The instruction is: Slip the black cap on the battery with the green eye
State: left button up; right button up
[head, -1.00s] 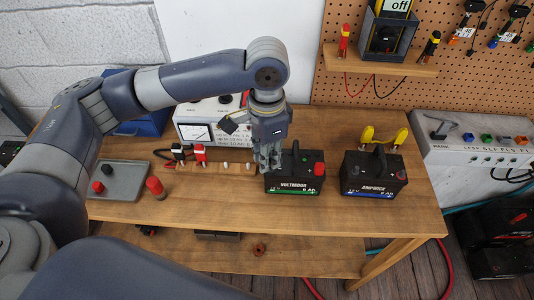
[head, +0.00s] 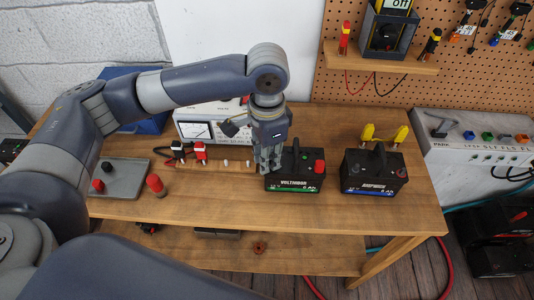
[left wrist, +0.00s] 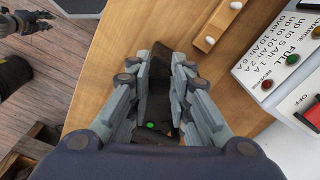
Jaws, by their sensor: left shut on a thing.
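The battery with the green stripe (head: 296,186) stands on the bench, with a red cap (head: 320,167) on its right terminal. Its green eye (left wrist: 150,125) shows between my fingers in the left wrist view. My left gripper (head: 268,168) points down at the left end of this battery, over its left terminal area. It is shut on a small dark thing that looks like the black cap; the fingers hide most of it. I cannot tell whether it touches the terminal.
A second battery with a blue stripe (head: 372,189) stands to the right, yellow-handled clamps (head: 384,136) behind it. A grey tray (head: 128,182) with a red and a black piece lies left, beside a red cylinder (head: 156,185). A charger (head: 192,118) stands behind. The bench front is clear.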

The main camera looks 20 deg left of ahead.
pick_arm(q)
jog(key=shift+f, duration=0.35)
jog(key=o, duration=0.8)
jog(key=shift+r, duration=0.15)
notch_tip(320, 180, up, 12)
dwell(0.6)
